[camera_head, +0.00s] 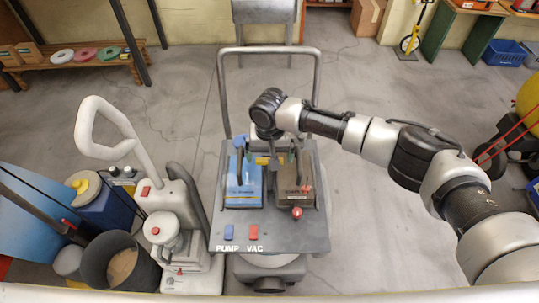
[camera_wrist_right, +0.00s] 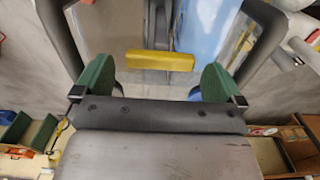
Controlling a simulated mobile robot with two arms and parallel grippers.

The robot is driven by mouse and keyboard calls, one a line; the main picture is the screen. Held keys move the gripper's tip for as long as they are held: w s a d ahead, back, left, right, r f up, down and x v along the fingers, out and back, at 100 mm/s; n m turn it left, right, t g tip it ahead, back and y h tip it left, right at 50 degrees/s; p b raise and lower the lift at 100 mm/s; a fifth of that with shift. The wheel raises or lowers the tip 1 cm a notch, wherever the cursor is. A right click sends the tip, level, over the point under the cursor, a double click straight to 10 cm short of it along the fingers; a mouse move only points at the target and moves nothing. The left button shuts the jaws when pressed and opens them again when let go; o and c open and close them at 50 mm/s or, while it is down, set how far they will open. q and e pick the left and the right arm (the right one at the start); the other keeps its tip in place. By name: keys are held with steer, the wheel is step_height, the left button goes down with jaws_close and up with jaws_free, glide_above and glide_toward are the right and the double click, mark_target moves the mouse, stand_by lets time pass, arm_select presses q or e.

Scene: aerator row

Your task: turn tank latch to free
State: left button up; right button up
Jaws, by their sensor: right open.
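A yellow bar-shaped handle, likely the tank latch (camera_head: 262,161), sits at the back of a dark cart top between a blue tank (camera_head: 244,182) and a brown tank (camera_head: 292,188). In the right wrist view the yellow latch (camera_wrist_right: 160,61) lies crosswise, beyond the gap between my green fingertips. My right gripper (camera_head: 272,152) points down over the back of the tanks. It is open and empty, its fingers (camera_wrist_right: 156,82) wide apart, with no visible contact on the latch. The wrist and arm hide part of the area around the latch. My left gripper is not in view.
The cart top (camera_head: 270,237) carries a blue and a red switch over the words PUMP and VAC, and a red knob (camera_head: 297,213). A grey push-handle frame (camera_head: 222,90) rises behind it. A white floor machine (camera_head: 180,215) stands close at left.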

steer(key=shift+f, duration=0.85)
steer(key=c, duration=0.8)
